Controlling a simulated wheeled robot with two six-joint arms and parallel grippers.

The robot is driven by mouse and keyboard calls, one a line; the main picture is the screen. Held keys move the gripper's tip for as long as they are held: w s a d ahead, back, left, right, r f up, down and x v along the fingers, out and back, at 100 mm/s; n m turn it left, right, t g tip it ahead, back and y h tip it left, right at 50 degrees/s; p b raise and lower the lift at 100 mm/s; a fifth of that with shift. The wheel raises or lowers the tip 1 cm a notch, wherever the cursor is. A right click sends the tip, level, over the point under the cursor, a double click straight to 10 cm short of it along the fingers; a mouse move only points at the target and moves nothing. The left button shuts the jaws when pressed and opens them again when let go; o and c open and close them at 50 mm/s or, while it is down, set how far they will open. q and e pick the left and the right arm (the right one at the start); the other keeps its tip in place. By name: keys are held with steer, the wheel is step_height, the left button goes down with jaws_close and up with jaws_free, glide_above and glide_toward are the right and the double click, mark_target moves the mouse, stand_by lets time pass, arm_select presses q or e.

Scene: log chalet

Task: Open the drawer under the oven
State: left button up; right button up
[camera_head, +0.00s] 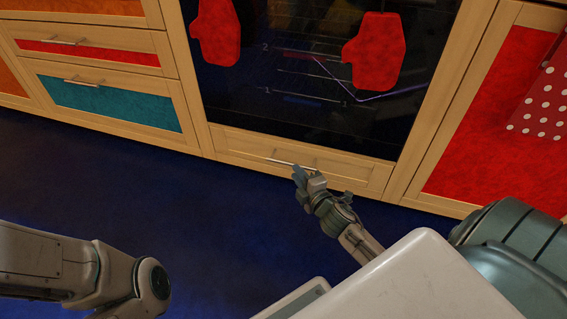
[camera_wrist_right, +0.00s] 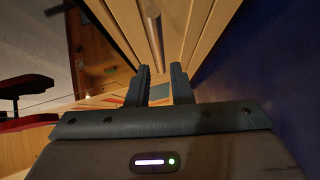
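The drawer under the oven (camera_head: 350,177) is a low pale wood front with a thin metal bar handle (camera_head: 280,162), and it looks closed. My right gripper (camera_head: 298,170) is at the right part of this handle. In the right wrist view its two fingers (camera_wrist_right: 160,85) are apart. The handle (camera_wrist_right: 153,30) runs away from near the fingertips, roughly in line with the gap. I cannot tell whether the fingers touch it or stand around it. My left arm is at the bottom left of the head view; its gripper is not seen.
The dark glass oven door (camera_head: 290,120) is above the drawer, with two red mitts (camera_head: 374,50) in front of it. The blue floor is clear.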

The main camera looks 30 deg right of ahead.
mark_target(287, 163)
steer(key=w, duration=0.2)
steer(key=w+f+b, duration=0.1)
steer(key=w, duration=0.1)
steer(key=w+b, duration=0.1)
steer(key=w, duration=0.2)
steer(key=shift+d+f, duration=0.15)
steer(key=shift+d, duration=0.15)
steer(key=shift+w, duration=0.45)
jaws_close()
